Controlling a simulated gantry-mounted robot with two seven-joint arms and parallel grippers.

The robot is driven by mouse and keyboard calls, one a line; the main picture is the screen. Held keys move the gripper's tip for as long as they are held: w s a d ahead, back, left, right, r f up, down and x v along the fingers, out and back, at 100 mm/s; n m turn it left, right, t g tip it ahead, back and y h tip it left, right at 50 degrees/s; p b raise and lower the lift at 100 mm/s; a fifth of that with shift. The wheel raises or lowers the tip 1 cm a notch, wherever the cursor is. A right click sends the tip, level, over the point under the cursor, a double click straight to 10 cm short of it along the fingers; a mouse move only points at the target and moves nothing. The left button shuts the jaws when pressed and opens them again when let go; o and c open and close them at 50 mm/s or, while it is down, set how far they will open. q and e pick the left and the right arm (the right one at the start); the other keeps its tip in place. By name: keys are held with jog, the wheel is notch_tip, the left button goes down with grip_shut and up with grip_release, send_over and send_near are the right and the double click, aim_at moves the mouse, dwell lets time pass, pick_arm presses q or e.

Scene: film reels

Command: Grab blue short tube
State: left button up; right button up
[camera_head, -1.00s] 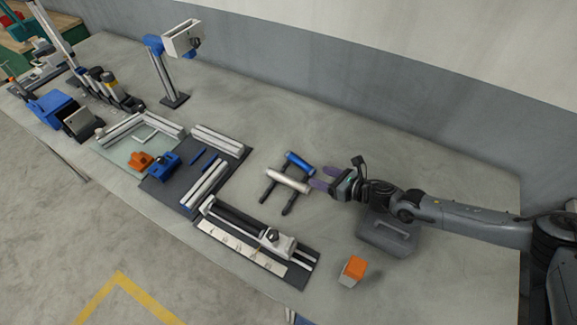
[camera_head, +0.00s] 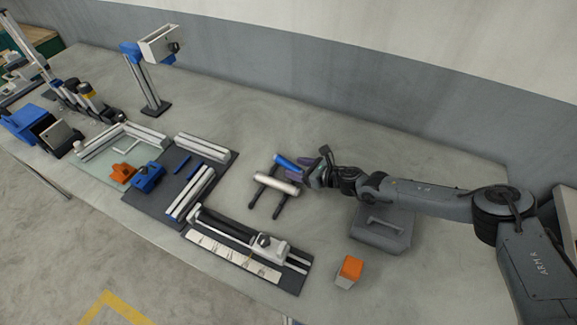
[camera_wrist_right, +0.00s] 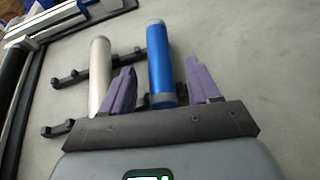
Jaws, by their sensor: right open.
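The blue short tube (camera_head: 286,161) lies on a dark rack (camera_head: 280,209) in the head view, behind a silver tube (camera_head: 277,184). In the right wrist view the blue tube (camera_wrist_right: 160,62) runs lengthwise between the two purple fingers of my right gripper (camera_wrist_right: 162,84), with the silver tube (camera_wrist_right: 100,75) outside the left finger. My right gripper (camera_head: 301,172) is open at the right end of the blue tube, with a gap on both sides of it. My left gripper is not in view.
An orange-and-white block (camera_head: 349,271) and a grey case with a handle (camera_head: 381,231) stand right of the rack. A rail device (camera_head: 240,240) lies in front, and a dark mat with rails and blue rods (camera_head: 150,205) is left. Table behind the rack is clear.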

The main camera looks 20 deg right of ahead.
aim_at(288, 165)
jog(key=shift+x, duration=1.2)
jog(key=c, duration=1.1)
jog(key=shift+r, duration=0.15)
